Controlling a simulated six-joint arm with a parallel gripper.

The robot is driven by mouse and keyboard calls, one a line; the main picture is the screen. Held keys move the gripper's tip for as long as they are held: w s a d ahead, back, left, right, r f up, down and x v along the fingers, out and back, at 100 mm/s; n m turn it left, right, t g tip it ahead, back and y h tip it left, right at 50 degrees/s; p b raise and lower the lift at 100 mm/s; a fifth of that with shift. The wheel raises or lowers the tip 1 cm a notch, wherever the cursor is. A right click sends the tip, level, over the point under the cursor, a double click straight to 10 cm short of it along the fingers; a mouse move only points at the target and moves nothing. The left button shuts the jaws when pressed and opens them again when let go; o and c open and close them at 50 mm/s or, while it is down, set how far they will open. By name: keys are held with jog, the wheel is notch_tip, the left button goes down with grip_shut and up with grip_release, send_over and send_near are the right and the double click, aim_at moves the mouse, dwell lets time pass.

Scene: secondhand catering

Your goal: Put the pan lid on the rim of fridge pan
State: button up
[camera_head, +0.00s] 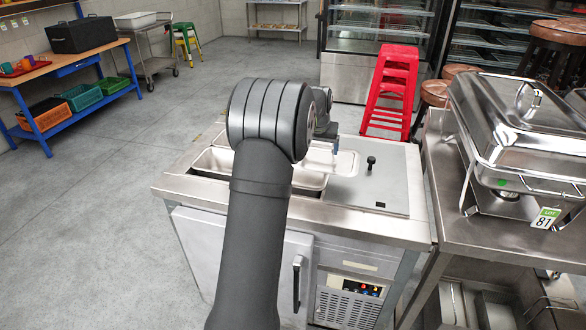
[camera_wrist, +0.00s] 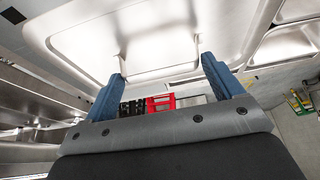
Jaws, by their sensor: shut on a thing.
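The pan lid (camera_head: 346,164) is a pale steel plate with rounded corners. In the wrist view the lid (camera_wrist: 105,25) fills the upper middle. My gripper (camera_wrist: 162,68) has its two blue fingers shut on the lid's handle; in the head view the gripper (camera_head: 335,146) is small and mostly hidden behind my arm. The fridge pan (camera_head: 308,181) is an open steel pan set in the counter top, partly hidden by my arm. The lid is above the counter, at the pan's right end as seen from the head camera; I cannot tell whether they touch.
The counter fridge (camera_head: 410,228) has a grey cover with a black knob (camera_head: 371,161) right of the pan. A chafing dish (camera_head: 520,130) stands on a steel table at right. Red stools (camera_head: 394,90) stand behind. Open floor (camera_head: 90,220) lies left.

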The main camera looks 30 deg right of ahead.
jog(key=w+a+f, duration=0.1)
jog(key=w+f, duration=0.1)
jog(key=w, duration=0.1)
jog(key=w+a+f, duration=0.2)
jog(key=w, duration=0.1)
jog(key=w+a+f, duration=0.1)
jog(key=w+f, duration=0.1)
jog(key=w, duration=0.1)
jog(key=shift+w+a+f, duration=0.1)
jog(key=shift+w+a, duration=0.05)
jog(key=shift+w, duration=0.15)
jog(key=shift+f, duration=2)
jog(key=shift+f, duration=0.1)
jog(key=o, duration=1)
jog(key=v, duration=1.2)
